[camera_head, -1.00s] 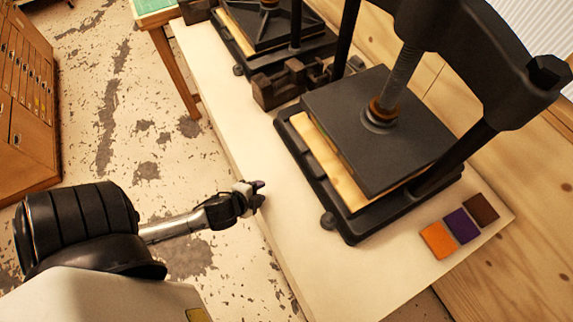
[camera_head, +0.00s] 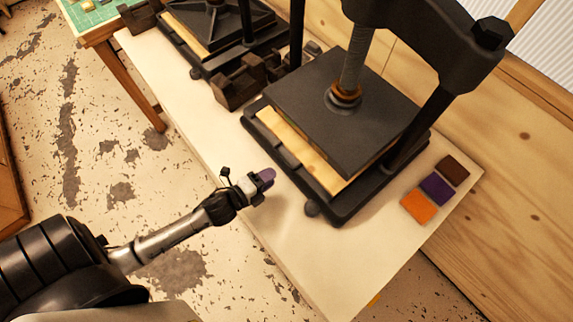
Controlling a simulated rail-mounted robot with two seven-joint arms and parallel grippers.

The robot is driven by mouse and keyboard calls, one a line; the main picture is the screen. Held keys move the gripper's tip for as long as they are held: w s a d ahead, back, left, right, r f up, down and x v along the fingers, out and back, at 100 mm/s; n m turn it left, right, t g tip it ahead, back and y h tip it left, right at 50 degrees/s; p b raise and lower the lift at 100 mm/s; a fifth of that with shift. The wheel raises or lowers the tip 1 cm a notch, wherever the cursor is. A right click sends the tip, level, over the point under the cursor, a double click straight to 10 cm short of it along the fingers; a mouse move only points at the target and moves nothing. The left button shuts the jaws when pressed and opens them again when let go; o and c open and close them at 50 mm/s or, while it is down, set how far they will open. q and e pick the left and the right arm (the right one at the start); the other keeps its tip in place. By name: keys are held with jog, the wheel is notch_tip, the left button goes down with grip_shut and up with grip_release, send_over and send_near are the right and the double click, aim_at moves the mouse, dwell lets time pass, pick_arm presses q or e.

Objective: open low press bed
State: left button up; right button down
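A black screw press stands on the pale bench. Its flat square platen (camera_head: 335,112) hangs on a threaded screw over a light wooden board (camera_head: 302,146). The platen hides much of the board. My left gripper (camera_head: 264,180) is over the bench's front edge, left of the knob and apart from the bed. Its tip looks purplish; finger spacing is unclear. My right gripper is not in view.
A second black press (camera_head: 215,30) stands farther back on the bench (camera_head: 300,255), with dark blocks (camera_head: 240,85) between the presses. Orange, purple and brown squares (camera_head: 436,188) lie right of the near press. The bench front is clear.

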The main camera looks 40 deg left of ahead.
pick_arm(q)
jog(key=x, duration=0.7)
jog(key=shift+w+f, duration=0.1)
jog(key=shift+w, duration=0.1)
grip_shut()
jog(key=shift+f, duration=0.1)
